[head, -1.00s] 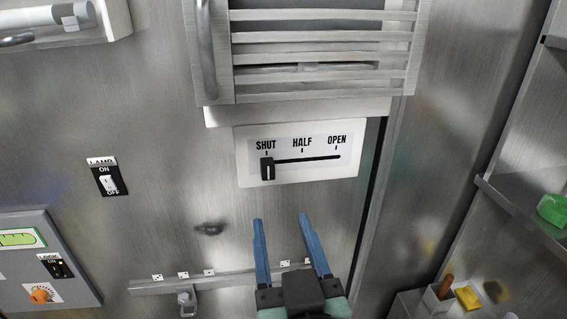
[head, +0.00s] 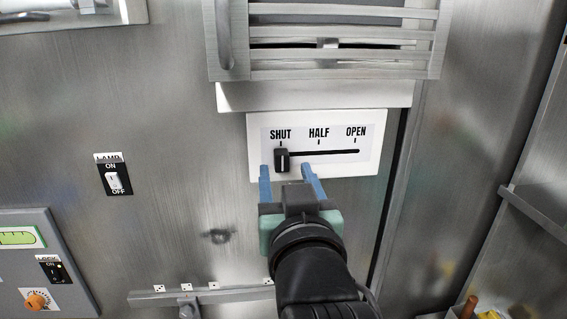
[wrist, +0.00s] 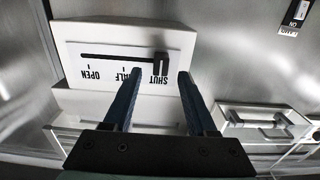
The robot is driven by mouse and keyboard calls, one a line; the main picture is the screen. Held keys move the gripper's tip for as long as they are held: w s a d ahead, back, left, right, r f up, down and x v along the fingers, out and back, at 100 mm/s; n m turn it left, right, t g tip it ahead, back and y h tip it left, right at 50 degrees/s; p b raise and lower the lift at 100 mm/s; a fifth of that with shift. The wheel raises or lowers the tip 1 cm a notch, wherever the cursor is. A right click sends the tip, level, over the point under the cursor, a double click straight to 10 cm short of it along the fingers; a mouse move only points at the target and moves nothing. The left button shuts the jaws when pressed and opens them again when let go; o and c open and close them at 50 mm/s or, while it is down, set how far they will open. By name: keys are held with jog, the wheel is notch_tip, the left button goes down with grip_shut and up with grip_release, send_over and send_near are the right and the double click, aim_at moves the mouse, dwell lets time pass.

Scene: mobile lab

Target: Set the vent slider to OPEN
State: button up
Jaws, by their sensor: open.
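The vent slider panel (head: 322,171) is a white plate on the metal wall, marked SHUT, HALF and OPEN above a black slot. The black slider knob (head: 282,160) stands at the left end, under SHUT. In the wrist view the panel is upside down and the knob (wrist: 160,63) is at the right end of the slot. My gripper (head: 285,170) is open, its two blue fingers at the panel's lower part, one on each side of the knob in the head view. In the wrist view the fingers (wrist: 157,82) also reach toward the knob. I cannot tell whether they touch it.
A louvred vent (head: 340,40) is above the panel. A lamp switch (head: 114,177) is to the left, and a grey box with an orange knob (head: 36,301) is at lower left. A rail (head: 200,296) runs below. Shelving (head: 535,215) is at right.

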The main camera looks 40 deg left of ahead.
aim_at(283, 163)
jog(key=shift+x, duration=1.9)
jog(key=shift+s, duration=0.1)
grip_shut()
